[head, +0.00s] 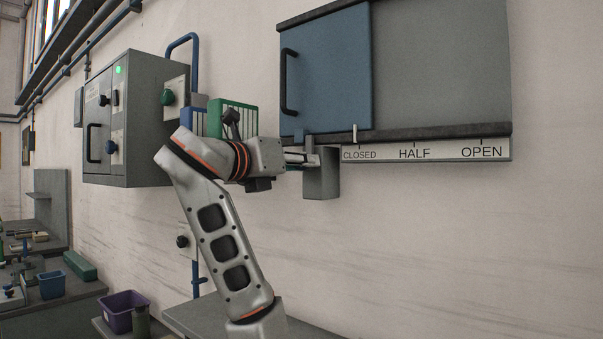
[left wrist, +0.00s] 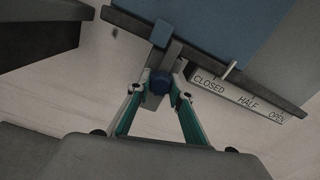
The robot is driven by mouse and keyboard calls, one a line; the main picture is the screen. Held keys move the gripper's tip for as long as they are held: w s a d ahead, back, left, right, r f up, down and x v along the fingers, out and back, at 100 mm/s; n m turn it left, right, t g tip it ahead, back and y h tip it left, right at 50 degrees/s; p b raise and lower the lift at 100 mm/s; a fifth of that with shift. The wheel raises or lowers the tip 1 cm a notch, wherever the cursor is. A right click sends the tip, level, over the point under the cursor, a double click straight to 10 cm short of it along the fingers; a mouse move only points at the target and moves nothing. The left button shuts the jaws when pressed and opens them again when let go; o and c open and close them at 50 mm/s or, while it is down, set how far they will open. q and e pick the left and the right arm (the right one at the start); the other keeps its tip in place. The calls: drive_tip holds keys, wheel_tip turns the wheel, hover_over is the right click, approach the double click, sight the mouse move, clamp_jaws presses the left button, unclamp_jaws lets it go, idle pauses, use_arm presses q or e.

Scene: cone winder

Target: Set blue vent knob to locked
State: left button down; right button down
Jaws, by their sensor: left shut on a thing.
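The blue vent knob (left wrist: 160,82) sits on a grey block (head: 321,178) below the left end of the sliding vent panel. My left gripper (head: 306,158) reaches the block from the left. In the left wrist view its two fingertips (left wrist: 160,92) are on either side of the knob, shut on it. In the head view the gripper hides the knob. The blue panel (head: 330,75) covers the left part of the opening. Its small pointer (head: 355,133) stands above CLOSED on the scale (head: 425,151), which also reads HALF and OPEN. My right gripper is not in view.
A grey control cabinet (head: 145,120) with knobs and a green light hangs on the wall at left. Green and blue slotted parts (head: 237,117) are behind my arm. A purple bin (head: 120,309) stands low at left. The wall below the scale is clear.

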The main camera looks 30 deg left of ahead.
use_arm(q)
drive_tip(key=shift+r, duration=0.45)
drive_tip(key=c, duration=1.8)
unclamp_jaws()
drive_tip(key=shift+s+f, duration=0.1)
drive_tip(key=s, duration=0.8)
drive_tip(key=s+a, duration=0.1)
drive_tip(key=s, duration=0.2)
drive_tip(key=shift+s, duration=0.4)
